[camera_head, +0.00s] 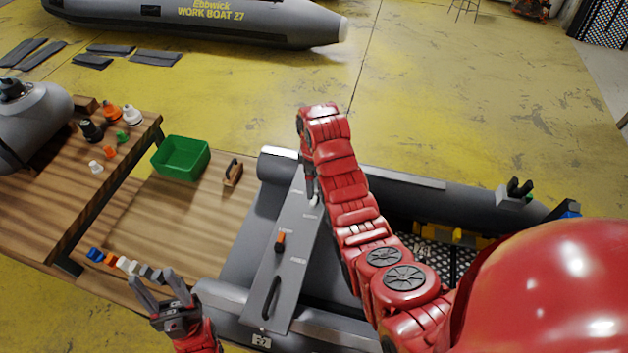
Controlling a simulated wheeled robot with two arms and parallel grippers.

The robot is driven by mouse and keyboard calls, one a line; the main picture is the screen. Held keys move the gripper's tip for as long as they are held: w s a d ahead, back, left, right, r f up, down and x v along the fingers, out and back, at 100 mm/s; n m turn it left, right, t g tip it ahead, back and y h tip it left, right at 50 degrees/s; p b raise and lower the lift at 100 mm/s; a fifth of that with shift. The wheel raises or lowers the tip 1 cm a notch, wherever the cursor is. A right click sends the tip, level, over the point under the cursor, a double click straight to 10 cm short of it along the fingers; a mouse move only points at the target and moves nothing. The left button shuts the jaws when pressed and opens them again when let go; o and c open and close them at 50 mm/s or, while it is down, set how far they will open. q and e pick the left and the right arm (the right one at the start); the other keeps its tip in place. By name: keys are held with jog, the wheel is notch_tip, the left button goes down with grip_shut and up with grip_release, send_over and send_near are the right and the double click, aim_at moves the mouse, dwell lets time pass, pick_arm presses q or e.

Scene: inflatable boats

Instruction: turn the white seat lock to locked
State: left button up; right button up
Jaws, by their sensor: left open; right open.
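The white seat lock (314,202) is near the board's upper end, small and partly hidden by my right gripper (311,188). That gripper points down close over the white lock; I cannot tell whether it touches it. Its fingers are mostly hidden by my red arm. The lock's turn angle is too small to tell. An orange lock (280,239) sits mid-board between small white markings. My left gripper (154,279) is open and empty at the lower left.
A wooden bench (170,222) to the left holds a green bin (181,158), a wooden-bodied tool (233,173), a row of small coloured parts, and several orange, white and black fittings. The boat's tube (420,200) runs along the right.

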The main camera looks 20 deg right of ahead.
notch_tip(320, 180, up, 10)
jog(key=p, duration=0.7)
jog(key=shift+f, duration=0.25)
